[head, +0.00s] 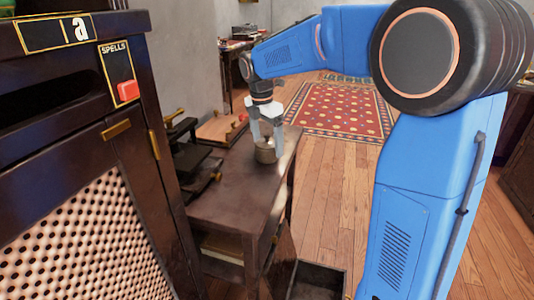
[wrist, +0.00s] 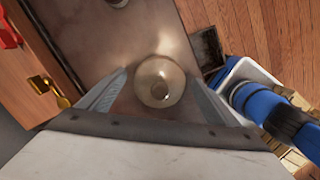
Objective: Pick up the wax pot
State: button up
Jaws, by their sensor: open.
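The wax pot (head: 265,153) is a small round brownish pot standing upright on the dark wooden table (head: 232,190). In the wrist view the wax pot (wrist: 160,80) appears from above as a pale, shiny round shape with a darker centre. My gripper (head: 266,139) points down over it with its fingers apart, one on each side. In the wrist view the two fingers flank the pot, with a gap showing on either side. I cannot tell whether the fingertips are below the pot's rim.
A dark cabinet with a red button (head: 126,90) stands close on the left. A wooden board (head: 221,128) with red and brass pieces lies behind the pot. An open dark box (head: 318,281) is low at the table's front. A red patterned rug (head: 335,108) lies beyond.

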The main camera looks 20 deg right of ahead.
jog(key=c, duration=1.5)
